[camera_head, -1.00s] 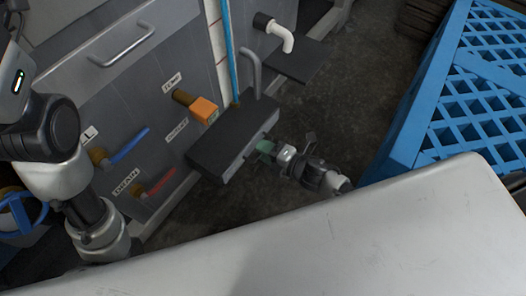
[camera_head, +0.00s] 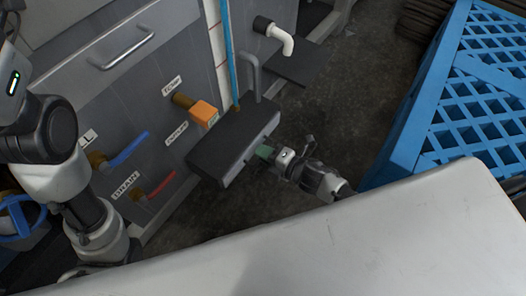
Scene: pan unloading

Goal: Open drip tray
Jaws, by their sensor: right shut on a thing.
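The drip tray (camera_head: 222,142) is a dark grey, flat-topped box jutting from the front of the grey metal unit. A grey bent spout (camera_head: 252,72) stands above its back part. My right gripper (camera_head: 263,153) has greenish fingertips and is at the tray's outer front face, shut on the tray's front edge. The exact grip is small and partly hidden by the fingers. My left arm (camera_head: 50,150) comes in at the left edge; its gripper does not show.
The unit has an orange-ended tap (camera_head: 203,113), a blue lever (camera_head: 128,149), a red lever (camera_head: 161,184) and a drawer handle (camera_head: 128,50). A white spout (camera_head: 283,39) sits behind. A blue lattice crate (camera_head: 440,130) stands right. Dark floor (camera_head: 335,115) lies between.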

